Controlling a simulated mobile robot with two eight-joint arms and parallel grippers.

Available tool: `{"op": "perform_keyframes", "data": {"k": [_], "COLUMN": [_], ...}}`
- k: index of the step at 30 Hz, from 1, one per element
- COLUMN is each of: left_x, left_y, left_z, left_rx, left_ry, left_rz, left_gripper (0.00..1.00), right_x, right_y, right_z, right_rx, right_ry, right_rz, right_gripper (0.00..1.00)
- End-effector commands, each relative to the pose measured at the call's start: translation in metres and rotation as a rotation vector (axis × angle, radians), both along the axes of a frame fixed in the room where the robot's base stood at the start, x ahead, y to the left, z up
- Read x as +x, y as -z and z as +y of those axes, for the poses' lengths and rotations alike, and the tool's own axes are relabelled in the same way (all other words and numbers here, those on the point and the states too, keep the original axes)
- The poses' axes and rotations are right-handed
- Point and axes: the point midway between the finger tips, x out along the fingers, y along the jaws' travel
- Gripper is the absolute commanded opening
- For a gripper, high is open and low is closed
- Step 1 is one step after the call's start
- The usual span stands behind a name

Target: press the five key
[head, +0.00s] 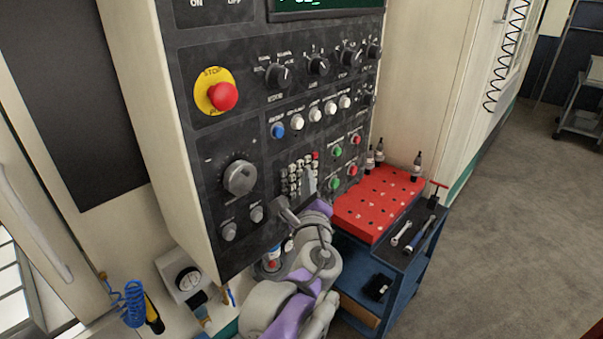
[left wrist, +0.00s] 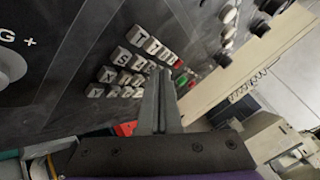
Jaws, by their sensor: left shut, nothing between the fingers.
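The keypad (head: 293,177) is a small block of pale keys low on the dark control panel, with a red key at its upper right. In the left wrist view the keypad (left wrist: 130,68) shows as tilted rows of light keys with dark characters; I cannot make out which is the five key. My left gripper (head: 308,177) is shut and empty, its fingers in front of the keypad's right side. In the left wrist view the closed fingers (left wrist: 158,75) point toward the keys and hide some; whether the tips touch a key, I cannot tell. My right gripper is out of view.
Above the keypad are white buttons (head: 315,114) and black knobs (head: 278,75). A red emergency stop (head: 223,96) and a large dial (head: 239,178) lie left. Green and red buttons (head: 335,184) sit right. A blue cart (head: 408,262) with a red holder (head: 376,205) stands right.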

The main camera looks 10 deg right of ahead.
Motion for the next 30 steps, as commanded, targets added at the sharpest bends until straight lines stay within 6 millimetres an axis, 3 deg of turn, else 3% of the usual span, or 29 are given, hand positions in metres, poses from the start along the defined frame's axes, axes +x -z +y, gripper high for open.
{"op": "perform_keyframes", "data": {"k": [16,30], "left_x": [0.002,-0.011], "left_y": [0.0,0.0], "left_z": [0.001,-0.008], "left_rx": [0.0,0.0], "left_ry": [-0.001,-0.001], "left_rz": [-0.001,-0.001], "left_gripper": [0.0,0.0], "right_x": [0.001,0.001], "right_y": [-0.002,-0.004], "right_z": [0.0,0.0], "right_rx": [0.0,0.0], "right_ry": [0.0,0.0], "right_rz": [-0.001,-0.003], "right_gripper": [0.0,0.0]}}
